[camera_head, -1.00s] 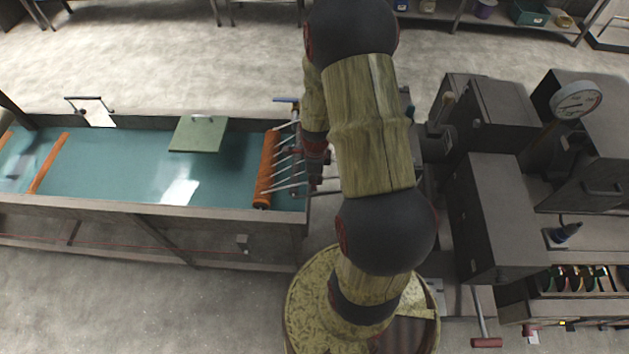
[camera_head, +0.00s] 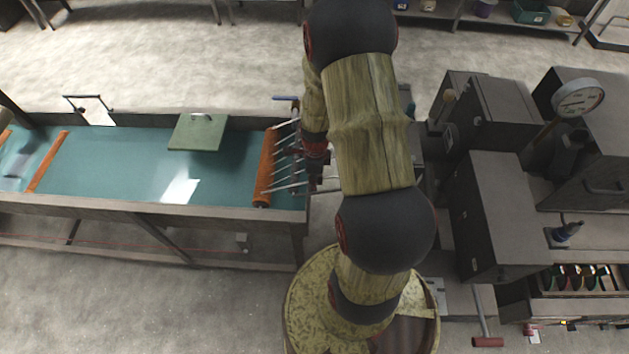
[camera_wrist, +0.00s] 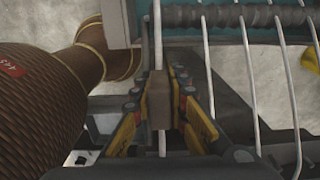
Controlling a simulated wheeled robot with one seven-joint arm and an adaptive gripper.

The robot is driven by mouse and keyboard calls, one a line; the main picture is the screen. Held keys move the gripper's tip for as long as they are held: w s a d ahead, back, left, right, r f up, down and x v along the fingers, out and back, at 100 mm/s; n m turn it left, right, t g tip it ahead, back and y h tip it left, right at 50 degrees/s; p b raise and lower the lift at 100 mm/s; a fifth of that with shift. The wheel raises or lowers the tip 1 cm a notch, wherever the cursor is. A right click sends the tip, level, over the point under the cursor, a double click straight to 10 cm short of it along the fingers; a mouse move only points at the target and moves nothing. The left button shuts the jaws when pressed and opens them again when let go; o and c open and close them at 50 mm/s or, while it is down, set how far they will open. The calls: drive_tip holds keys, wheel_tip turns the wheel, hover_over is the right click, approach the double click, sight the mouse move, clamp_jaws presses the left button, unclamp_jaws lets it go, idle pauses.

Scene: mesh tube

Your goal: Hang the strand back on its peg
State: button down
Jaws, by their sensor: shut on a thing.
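White strands run from the orange roller (camera_head: 264,170) at the tank's right end. In the head view my gripper (camera_head: 312,166) is beside these strands, largely hidden by my arm. In the wrist view my gripper (camera_wrist: 159,98) is shut on one white strand (camera_wrist: 157,40), which runs on below the fingers. A brownish block sits between the fingers, and I cannot tell whether it is a pad. Other strands (camera_wrist: 248,80) pass to the right, over a dark grooved bar (camera_wrist: 230,16). I cannot pick out a peg in either view.
The long tank (camera_head: 110,165) holds blue-green liquid with a green board (camera_head: 198,132) at its back edge. A brown ribbed body (camera_wrist: 40,95) with a red tag stands close left of my gripper. Grey cabinets (camera_head: 495,220) and a dial (camera_head: 578,98) stand on the right.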

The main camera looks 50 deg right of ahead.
drive_tip(key=shift+f, duration=0.2)
drive_tip(key=c, duration=1.8)
unclamp_jaws()
drive_tip(key=shift+o, duration=0.6)
drive_tip(key=shift+r, duration=0.1)
wheel_tip(320, 180, up, 12)
drive_tip(key=shift+f, duration=0.1)
drive_tip(key=shift+s, duration=0.1)
